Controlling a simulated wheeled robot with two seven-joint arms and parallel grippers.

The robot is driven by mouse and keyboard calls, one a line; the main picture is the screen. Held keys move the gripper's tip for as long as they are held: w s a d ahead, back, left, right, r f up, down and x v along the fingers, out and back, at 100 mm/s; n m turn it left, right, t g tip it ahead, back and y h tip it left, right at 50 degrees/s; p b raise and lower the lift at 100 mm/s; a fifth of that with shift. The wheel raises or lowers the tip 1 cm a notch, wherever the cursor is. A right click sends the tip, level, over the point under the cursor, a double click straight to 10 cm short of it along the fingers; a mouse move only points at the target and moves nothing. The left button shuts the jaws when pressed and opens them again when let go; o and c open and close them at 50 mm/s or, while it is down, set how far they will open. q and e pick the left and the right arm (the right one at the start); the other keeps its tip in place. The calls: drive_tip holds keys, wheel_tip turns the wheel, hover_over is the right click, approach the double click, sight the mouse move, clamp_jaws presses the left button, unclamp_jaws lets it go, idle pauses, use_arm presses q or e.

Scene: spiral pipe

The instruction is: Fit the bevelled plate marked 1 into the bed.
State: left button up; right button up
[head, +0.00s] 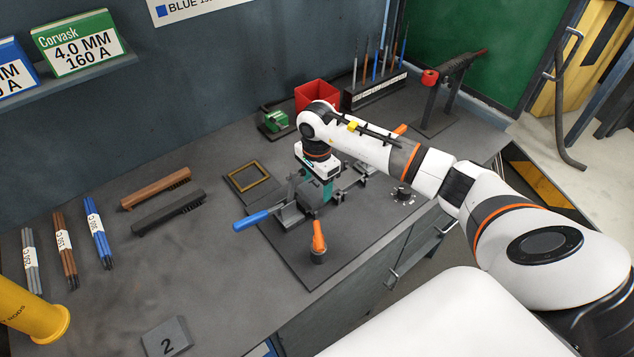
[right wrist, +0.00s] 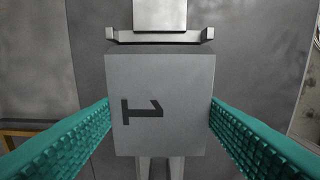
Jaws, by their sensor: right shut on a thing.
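The grey plate marked 1 (right wrist: 180,85) lies between the teal fingers of my right gripper (right wrist: 158,103) in the right wrist view. The fingers press on its left and right edges, so the gripper is shut on it. In the head view my right gripper (head: 318,190) points down over the metal fixture (head: 290,215) that looks like the bed, and hides the plate. In the right wrist view a metal bracket (right wrist: 160,37) lies just beyond the plate's far edge, and two pale bars show below its near edge. Whether the plate touches the bed I cannot tell. My left gripper is not in view.
A blue handle (head: 250,222) and an orange handle (head: 318,237) stick out by the fixture. A yellow frame (head: 230,179) lies to its left. A plate marked 2 (head: 167,337) is at the front.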

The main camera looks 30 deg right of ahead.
sight(317, 188)
drive_tip(key=shift+r+b, duration=0.1)
drive_tip(key=shift+b, duration=0.35)
idle(1.1)
drive_tip(key=shift+w+f+b, duration=0.1)
drive_tip(key=shift+f+b, duration=0.9)
drive_tip(key=shift+f, duration=0.05)
drive_tip(key=o, duration=1.5)
drive_tip(key=shift+r, duration=0.1)
drive_tip(key=o, duration=0.3)
drive_tip(key=shift+r, duration=0.4)
wheel_tip(317, 188, up, 11)
drive_tip(key=b, duration=0.3)
